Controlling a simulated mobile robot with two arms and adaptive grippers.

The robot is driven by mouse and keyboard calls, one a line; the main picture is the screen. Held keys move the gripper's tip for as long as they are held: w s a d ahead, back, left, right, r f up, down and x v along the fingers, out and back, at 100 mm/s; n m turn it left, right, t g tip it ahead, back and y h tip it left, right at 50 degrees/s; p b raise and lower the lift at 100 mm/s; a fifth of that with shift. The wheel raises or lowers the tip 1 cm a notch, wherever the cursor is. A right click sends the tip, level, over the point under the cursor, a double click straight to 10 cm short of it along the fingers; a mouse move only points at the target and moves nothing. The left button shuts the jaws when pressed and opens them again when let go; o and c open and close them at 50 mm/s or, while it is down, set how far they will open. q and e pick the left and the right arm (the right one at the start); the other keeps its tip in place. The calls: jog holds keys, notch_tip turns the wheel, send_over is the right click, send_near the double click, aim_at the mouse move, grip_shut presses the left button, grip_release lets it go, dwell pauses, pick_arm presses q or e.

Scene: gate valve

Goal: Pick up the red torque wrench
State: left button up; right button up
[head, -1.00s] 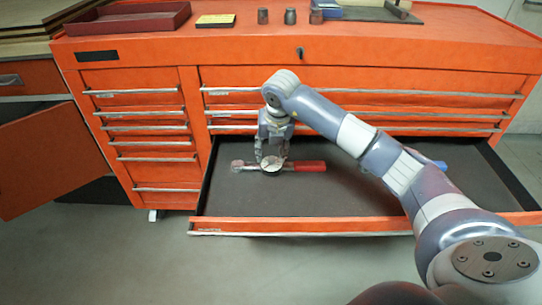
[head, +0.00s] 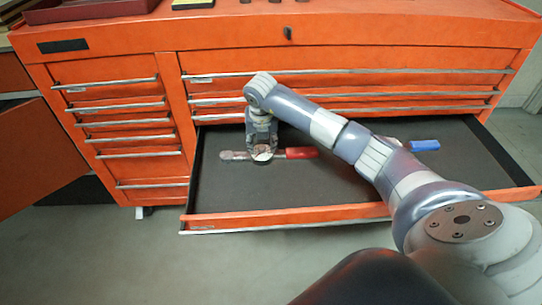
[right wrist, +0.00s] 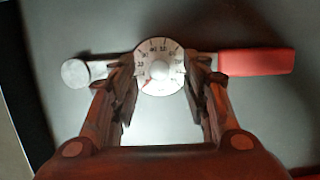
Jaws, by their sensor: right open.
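The red torque wrench (head: 299,153) lies in the open drawer (head: 340,185), its red handle to the right and its metal head to the left. In the right wrist view its red handle (right wrist: 257,62), round dial (right wrist: 159,66) and round metal head (right wrist: 75,73) show. My right gripper (head: 262,158) is over the middle of the wrench, pointing down. In the right wrist view my right gripper (right wrist: 160,88) is open, with its fingers on either side of the dial. I cannot tell whether they touch the wrench. My left gripper is not in view.
A blue-handled tool (head: 424,145) lies in the drawer to the right, partly hidden by my right arm. An orange cabinet (head: 330,57) stands behind the drawer. A dark red tray (head: 90,10) is on its top. The drawer floor in front of the wrench is clear.

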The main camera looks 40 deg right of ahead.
jog(key=shift+x, duration=0.8)
grip_shut()
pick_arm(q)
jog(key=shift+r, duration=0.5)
pick_arm(e)
jog(key=shift+w+r, duration=0.1)
jog(key=shift+r, duration=0.15)
jog(key=shift+d+r, duration=0.1)
jog(key=shift+r, duration=0.5)
notch_tip(320, 180, up, 2)
jog(key=shift+r+p, duration=0.1)
jog(key=shift+p, duration=0.25)
pick_arm(q)
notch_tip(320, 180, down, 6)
jog(key=p, duration=0.1)
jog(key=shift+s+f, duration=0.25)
pick_arm(e)
jog(key=s+a, duration=0.3)
jog(key=s, duration=0.4)
jog(key=s+a+r, duration=0.1)
jog(key=s+a, duration=0.2)
jog(key=s, duration=0.4)
jog(key=shift+s+a+r, duration=0.15)
jog(key=shift+s, duration=0.2)
